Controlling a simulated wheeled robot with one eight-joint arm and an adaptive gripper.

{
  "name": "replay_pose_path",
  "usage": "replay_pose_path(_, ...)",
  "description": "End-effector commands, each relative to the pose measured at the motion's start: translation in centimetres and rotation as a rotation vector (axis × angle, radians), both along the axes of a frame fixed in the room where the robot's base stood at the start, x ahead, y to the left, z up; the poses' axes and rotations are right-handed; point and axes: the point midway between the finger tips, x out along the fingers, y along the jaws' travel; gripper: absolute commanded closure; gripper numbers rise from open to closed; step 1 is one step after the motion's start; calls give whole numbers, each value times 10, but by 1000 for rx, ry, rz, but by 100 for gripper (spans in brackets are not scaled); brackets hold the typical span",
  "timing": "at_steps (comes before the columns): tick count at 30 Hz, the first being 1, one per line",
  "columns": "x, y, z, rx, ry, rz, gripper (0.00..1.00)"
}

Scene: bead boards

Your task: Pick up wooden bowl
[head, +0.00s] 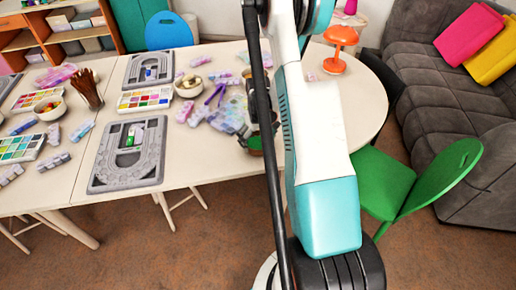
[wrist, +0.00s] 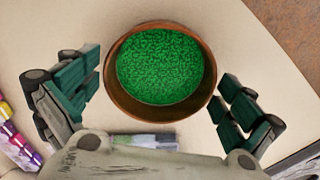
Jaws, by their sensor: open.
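The wooden bowl (wrist: 113,92) is round and brown, full of small green beads, and stands upright on the pale table in the wrist view. My gripper (wrist: 160,82) is open over it, with one dark green finger to the left of the bowl and the other to the right. A gap shows between the bowl and each finger, and nothing is held. In the head view my arm hides most of the gripper and the bowl.
Grey bead boards (head: 127,155), paint palettes (head: 146,98), a white bead bowl (head: 188,91) and scattered packets (head: 230,113) lie left of my arm. A green chair (head: 447,185) stands to the right. Bare table surrounds much of the wooden bowl. The floor shows past the table edge.

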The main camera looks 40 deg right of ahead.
Motion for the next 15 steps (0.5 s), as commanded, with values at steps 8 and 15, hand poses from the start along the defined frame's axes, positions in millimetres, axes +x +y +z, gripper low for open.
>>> replay_pose_path(8,0,0,-6,0,0,0,0)
replay_pose_path(15,0,0,-6,0,0,0,37)
